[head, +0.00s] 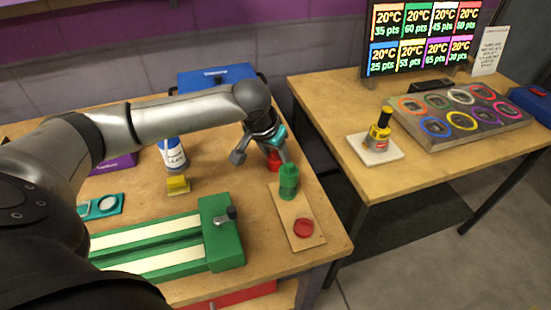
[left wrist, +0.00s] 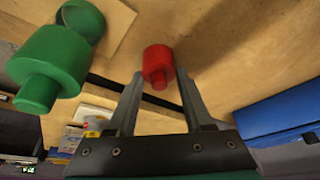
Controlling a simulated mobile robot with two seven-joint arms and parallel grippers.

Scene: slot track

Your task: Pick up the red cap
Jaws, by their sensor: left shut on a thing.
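The red cap (left wrist: 158,66) is a short red cylinder with a narrower stub, seen between the fingertips of my left gripper (left wrist: 157,78) in the left wrist view. The gripper is shut on it. In the head view the red cap (head: 273,160) shows only partly, behind my left gripper (head: 262,155), near the table's right side. I cannot tell whether it touches the table. A green cap-like piece (head: 288,181) is close beside the gripper; it also shows large in the left wrist view (left wrist: 48,62). My right gripper is not in view.
A wooden board (head: 290,213) with a red round piece (head: 303,228) lies in front of the gripper. A green slotted track (head: 222,240), a yellow block (head: 178,184) and a white-blue bottle (head: 172,154) stand nearby. A blue box (head: 216,76) is behind. A gap separates the right table.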

